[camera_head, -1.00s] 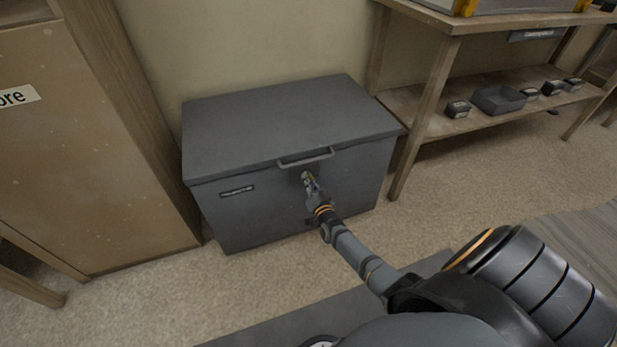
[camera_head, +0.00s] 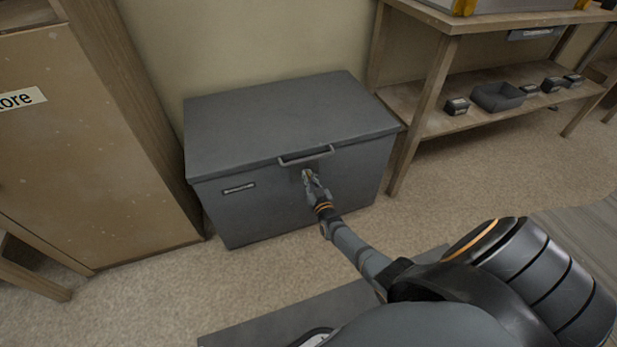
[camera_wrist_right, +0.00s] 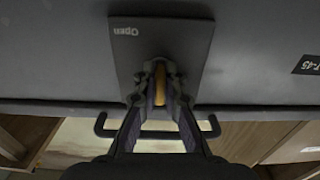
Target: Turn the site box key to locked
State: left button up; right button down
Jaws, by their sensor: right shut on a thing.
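The grey site box (camera_head: 290,200) stands closed on the floor against the wall, with a bar handle (camera_head: 306,155) at its front lid edge. My right gripper (camera_head: 308,176) is at the lock on the box front, just below the handle. In the right wrist view the lock plate (camera_wrist_right: 190,55) carries the word "Open". My right gripper (camera_wrist_right: 160,92) is shut there on a brass-coloured key (camera_wrist_right: 160,82), seen between its fingers. The fingers hide part of the key and plate, so I cannot tell which way the key is turned. My left gripper is out of view.
A wooden cupboard (camera_head: 95,150) stands to the left of the box.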

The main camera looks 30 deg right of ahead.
jog(key=shift+f, duration=0.1)
jog(key=c, duration=1.4)
grip_release()
jog(key=shift+c, duration=0.2)
jog(key=v, duration=1.2)
